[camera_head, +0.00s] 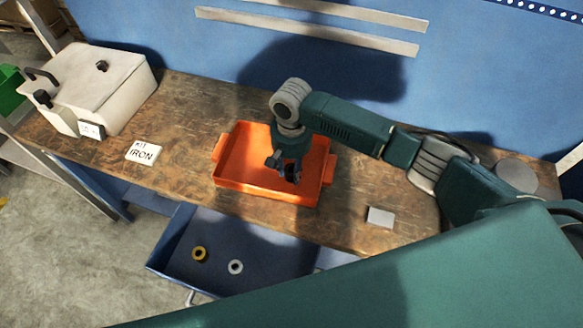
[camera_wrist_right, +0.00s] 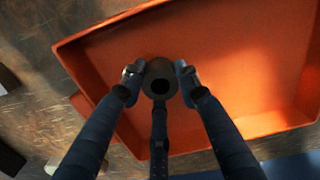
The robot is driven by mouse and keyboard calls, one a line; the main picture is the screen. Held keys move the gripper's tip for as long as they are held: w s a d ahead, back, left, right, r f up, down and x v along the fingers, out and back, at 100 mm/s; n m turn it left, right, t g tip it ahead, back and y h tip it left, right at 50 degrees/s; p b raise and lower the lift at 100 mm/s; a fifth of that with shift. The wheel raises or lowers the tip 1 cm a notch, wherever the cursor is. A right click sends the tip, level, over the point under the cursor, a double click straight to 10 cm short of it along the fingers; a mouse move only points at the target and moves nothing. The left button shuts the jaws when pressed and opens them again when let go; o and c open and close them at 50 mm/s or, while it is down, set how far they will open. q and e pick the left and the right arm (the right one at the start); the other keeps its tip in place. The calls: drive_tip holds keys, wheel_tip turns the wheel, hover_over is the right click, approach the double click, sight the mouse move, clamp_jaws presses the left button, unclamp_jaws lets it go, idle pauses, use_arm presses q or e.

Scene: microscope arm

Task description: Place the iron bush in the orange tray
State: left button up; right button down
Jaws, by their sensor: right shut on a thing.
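The orange tray (camera_head: 235,162) sits on the wooden bench and also fills much of the right wrist view (camera_wrist_right: 240,60). My right gripper (camera_head: 285,171) is over the tray, pointing down. In the right wrist view its fingers (camera_wrist_right: 158,80) are shut on a dark grey round bush with a hole, the iron bush (camera_wrist_right: 160,68). The tray floor shows around the bush. I cannot tell whether the bush touches the floor. In the head view the bush is small and dark between the fingers. My left gripper is not in view.
An open blue drawer (camera_head: 217,265) below the bench holds a brass ring (camera_head: 199,254) and a pale grey ring (camera_head: 235,267). A card reading "KIT IRON" (camera_head: 142,152) lies left of the tray. A white box (camera_head: 104,78) stands at the far left. A grey block (camera_head: 380,217) lies right.

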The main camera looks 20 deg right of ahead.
sight(291, 169)
drive_tip(key=c, duration=1.3)
unclamp_jaws()
drive_tip(key=shift+r+b, duration=1.05)
drive_tip(key=shift+r, duration=5.05)
